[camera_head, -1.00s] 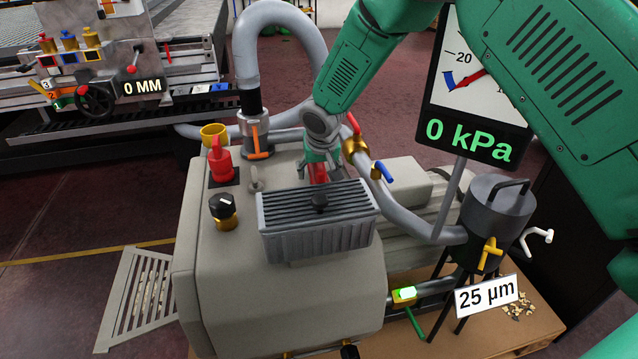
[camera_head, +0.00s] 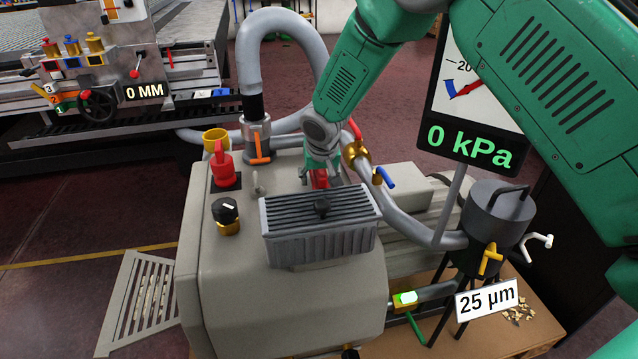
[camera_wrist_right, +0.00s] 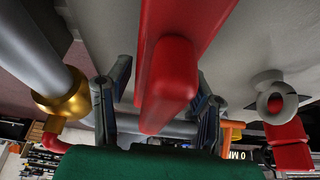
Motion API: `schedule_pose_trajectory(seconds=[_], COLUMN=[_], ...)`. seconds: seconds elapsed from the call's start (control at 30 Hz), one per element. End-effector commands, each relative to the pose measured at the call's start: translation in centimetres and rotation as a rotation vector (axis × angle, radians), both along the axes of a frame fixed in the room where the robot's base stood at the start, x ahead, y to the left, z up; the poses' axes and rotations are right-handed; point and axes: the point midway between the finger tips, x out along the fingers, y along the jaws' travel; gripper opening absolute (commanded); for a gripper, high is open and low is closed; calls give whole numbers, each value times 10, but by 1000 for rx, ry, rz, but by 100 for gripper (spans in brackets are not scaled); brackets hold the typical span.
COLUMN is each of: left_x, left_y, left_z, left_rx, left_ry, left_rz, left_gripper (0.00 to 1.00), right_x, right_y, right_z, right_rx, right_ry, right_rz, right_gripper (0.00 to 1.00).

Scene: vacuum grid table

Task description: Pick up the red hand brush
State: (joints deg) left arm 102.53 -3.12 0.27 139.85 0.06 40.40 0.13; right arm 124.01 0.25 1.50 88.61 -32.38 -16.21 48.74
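The red hand brush (camera_head: 319,178) lies on top of the beige pump housing, behind the dark ribbed block. Its red handle (camera_wrist_right: 168,75) fills the middle of the right wrist view, and the rest of it runs out of that frame. My right gripper (camera_head: 318,168) points down over it. In the wrist view its two fingers (camera_wrist_right: 157,110) stand apart, one on each side of the handle. A gap shows at the left finger; contact at the right finger cannot be told. My left gripper is not in view.
The ribbed block (camera_head: 318,222) stands just in front of the brush. A grey hose with a brass fitting (camera_head: 355,150) runs close to the right of my gripper. A red valve (camera_head: 223,170) and black knob (camera_head: 226,212) stand to the left. The gauge (camera_head: 472,140) is at right.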

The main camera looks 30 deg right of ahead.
Motion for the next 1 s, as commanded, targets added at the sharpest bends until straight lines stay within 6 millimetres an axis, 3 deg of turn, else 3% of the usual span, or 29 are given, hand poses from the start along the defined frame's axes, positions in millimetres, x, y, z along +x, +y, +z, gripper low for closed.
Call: schedule_pose_trajectory(seconds=[0.03, 0.1, 0.47, 0.8, 1.0], left_x=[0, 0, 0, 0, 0], left_y=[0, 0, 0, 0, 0], left_z=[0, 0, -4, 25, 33], left_rx=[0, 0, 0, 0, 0], left_ry=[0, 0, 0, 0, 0], left_rz=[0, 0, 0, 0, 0], left_gripper=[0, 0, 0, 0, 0], right_x=[0, 0, 1, 1, 1], right_y=[0, 0, 0, 0, 0], right_z=[0, 0, 4, 75, 101], right_rx=[0, 0, 2, 1, 1], right_ry=[0, 0, -3, -3, -1], right_rz=[0, 0, -1, -1, -1], right_gripper=[25, 3, 4, 4, 4])
